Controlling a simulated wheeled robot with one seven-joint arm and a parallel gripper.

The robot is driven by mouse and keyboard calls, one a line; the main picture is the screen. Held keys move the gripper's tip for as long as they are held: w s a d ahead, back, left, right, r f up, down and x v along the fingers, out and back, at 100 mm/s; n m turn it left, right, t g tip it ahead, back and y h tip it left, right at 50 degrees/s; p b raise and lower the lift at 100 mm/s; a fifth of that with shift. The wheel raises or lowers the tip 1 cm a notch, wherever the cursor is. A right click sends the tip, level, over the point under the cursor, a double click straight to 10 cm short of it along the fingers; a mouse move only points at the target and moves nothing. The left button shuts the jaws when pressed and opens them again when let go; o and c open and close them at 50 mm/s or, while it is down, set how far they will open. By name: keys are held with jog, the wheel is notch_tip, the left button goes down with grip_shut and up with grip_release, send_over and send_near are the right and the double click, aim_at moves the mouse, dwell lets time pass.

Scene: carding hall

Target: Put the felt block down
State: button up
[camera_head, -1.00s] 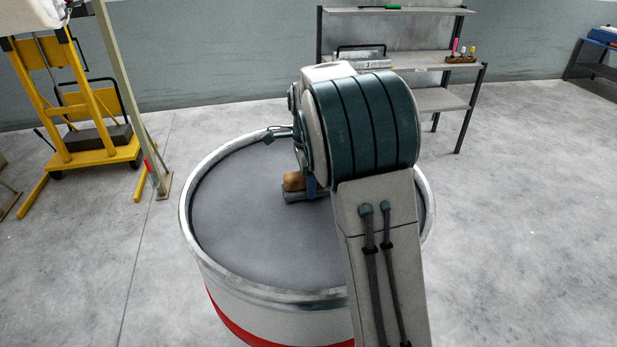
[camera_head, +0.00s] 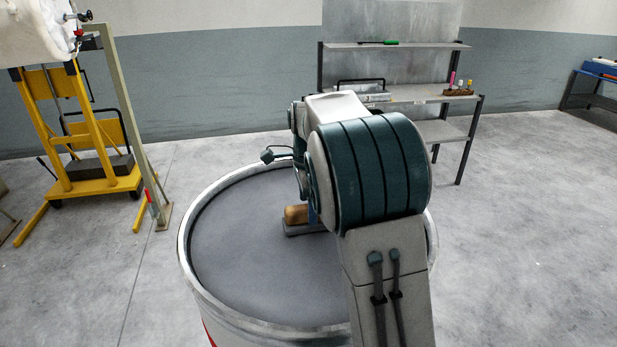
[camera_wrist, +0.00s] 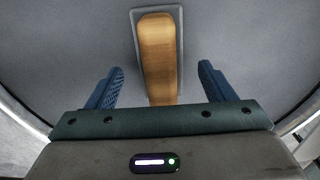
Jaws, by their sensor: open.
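The felt block (camera_head: 297,214) has a wooden grip on a grey base. It rests on the grey top of a round drum (camera_head: 235,262), behind my arm in the head view. In the wrist view the block (camera_wrist: 158,50) lies lengthwise between and ahead of my two blue fingers. My gripper (camera_wrist: 161,76) is open, with a clear gap between each finger and the wood. In the head view my arm hides most of the gripper and the block's right end.
A yellow lift truck (camera_head: 95,140) and a pale post (camera_head: 135,125) stand at the left. A grey shelf bench (camera_head: 430,95) with small items stands behind the drum. A blue-topped bench (camera_head: 600,72) is at the far right. The drum's left side and the floor on the right are clear.

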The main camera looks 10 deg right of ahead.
notch_tip(320, 180, up, 10)
dwell(0.3)
dwell(0.3)
